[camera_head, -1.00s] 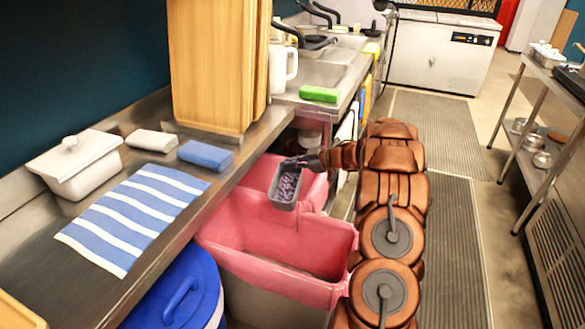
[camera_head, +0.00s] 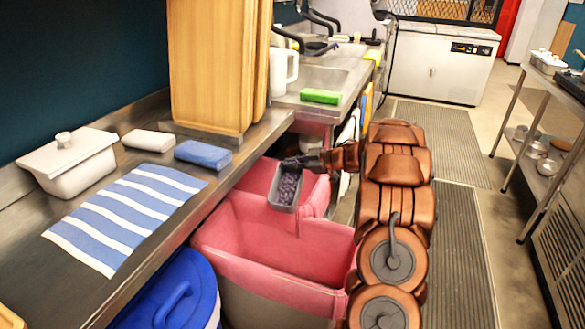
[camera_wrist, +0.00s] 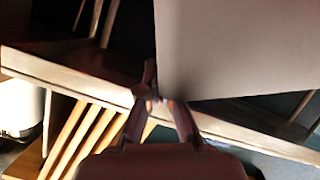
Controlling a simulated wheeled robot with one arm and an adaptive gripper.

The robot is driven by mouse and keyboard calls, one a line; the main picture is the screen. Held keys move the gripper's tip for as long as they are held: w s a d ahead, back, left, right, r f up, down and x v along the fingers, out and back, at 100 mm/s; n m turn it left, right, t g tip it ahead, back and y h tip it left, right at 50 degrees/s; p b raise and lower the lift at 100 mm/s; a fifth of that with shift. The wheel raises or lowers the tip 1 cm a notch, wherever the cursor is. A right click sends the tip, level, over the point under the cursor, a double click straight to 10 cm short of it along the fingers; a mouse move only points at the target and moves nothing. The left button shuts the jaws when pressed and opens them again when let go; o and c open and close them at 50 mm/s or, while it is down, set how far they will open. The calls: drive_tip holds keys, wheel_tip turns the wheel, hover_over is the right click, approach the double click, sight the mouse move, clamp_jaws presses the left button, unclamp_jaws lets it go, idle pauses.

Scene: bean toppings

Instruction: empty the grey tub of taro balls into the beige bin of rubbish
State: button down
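The grey tub (camera_head: 274,197) holds purplish taro balls (camera_head: 288,188). My gripper (camera_head: 304,162) is shut on the tub's far end and holds it in the air, its opening partly facing the head camera. In the wrist view my gripper's fingers (camera_wrist: 157,103) meet at the edge of a large grey panel (camera_wrist: 240,45), seemingly the tub; its contents are hidden there. A beige bin (camera_head: 260,308) with a pink liner stands below and nearer the camera. A second pink-lined bin (camera_head: 262,178) stands behind it. The tub appears over the area where the two meet; its exact height is unclear.
The steel counter (camera_head: 80,290) runs along the left, bearing a white lidded dish (camera_head: 70,165), striped cloth (camera_head: 125,215), blue sponge (camera_head: 203,154) and wooden boards (camera_head: 210,70). A blue lidded bin (camera_head: 180,290) stands in front. Floor mats lie right of my arm.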

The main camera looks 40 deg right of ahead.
drive_tip(key=shift+s+a+r+n+t+h+b, duration=0.3)
drive_tip(key=shift+s+a+r+n+b, duration=0.3)
drive_tip(key=shift+b, duration=3)
drive_tip(key=shift+s+a+r+n+t+h+b, duration=0.35)
drive_tip(key=shift+a+n+b, duration=0.4)
drive_tip(key=shift+b, duration=2.85)
drive_tip(key=shift+s+a+f+n+t+b, duration=0.1)
drive_tip(key=shift+s+a+n+t+b, duration=0.35)
drive_tip(key=shift+b, duration=1.25)
drive_tip(key=shift+s+a+f+n+t+b, duration=0.1)
drive_tip(key=shift+s+a+n+b, duration=0.5)
drive_tip(key=shift+b, duration=1.1)
drive_tip(key=shift+a+b, duration=0.35)
drive_tip(key=shift+b, duration=0.25)
drive_tip(key=shift+s+a+n+t+h+b, duration=0.3)
drive_tip(key=shift+a+b, duration=0.15)
drive_tip(key=shift+b, duration=0.85)
drive_tip(key=shift+s+a+b, duration=0.2)
drive_tip(key=shift+a+b, duration=0.05)
drive_tip(key=shift+b, duration=0.35)
drive_tip(key=shift+s+a+f+n+b, duration=0.35)
drive_tip(key=shift+a+n+b, duration=0.15)
drive_tip(key=shift+b, duration=0.8)
